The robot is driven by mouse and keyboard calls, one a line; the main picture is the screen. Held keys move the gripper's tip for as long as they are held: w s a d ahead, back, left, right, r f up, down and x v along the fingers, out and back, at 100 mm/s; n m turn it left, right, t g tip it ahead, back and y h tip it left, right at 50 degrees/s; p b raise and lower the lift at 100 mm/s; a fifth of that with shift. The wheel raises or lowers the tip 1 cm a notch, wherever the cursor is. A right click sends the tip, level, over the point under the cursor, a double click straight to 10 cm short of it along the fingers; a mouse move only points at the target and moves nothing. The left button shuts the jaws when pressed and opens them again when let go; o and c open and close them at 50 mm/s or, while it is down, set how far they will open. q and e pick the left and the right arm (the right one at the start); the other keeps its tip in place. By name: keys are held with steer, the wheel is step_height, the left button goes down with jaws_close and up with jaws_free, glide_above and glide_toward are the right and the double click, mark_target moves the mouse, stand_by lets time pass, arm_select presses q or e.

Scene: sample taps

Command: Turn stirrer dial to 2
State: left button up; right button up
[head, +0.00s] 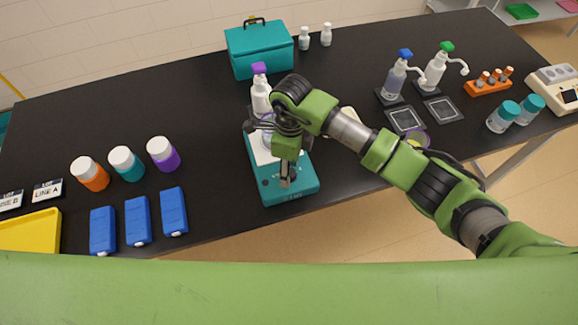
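The stirrer (268,187) is a teal block with a pale top plate, standing near the front edge of the black table in the head view. My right gripper (287,181) comes in from the right and points down at the front part of the stirrer. Its fingertips look close to or touching the front panel. The dial is hidden behind the fingers, so its setting cannot be read. Whether the fingers are shut on the dial is too small to tell. My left gripper is not in view.
A purple-capped bottle (260,92) stands behind my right gripper. Blue blocks (137,221) and capped jars (126,163) are to the left. Pump bottles (395,78) and dark square pads (405,119) are to the right. A teal case (259,50) stands at the back.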

steer(key=c, duration=1.1)
steer(key=m+b, duration=0.2)
steer(key=m, duration=0.1)
steer(key=shift+w+d+f+m+b, duration=0.1)
steer(key=shift+m+b, duration=0.2)
steer(key=m+b, duration=0.3)
steer(key=m, duration=0.2)
steer(key=shift+m, duration=0.3)
steer(key=m+b, duration=0.2)
steer(key=m, duration=0.2)
steer(key=shift+d+t, duration=0.1)
steer(key=shift+t, duration=0.2)
steer(key=m+b, duration=0.1)
steer(key=m, duration=0.3)
steer(key=shift+b, duration=0.4)
steer(key=shift+r+m, duration=0.2)
steer(key=shift+m, duration=0.2)
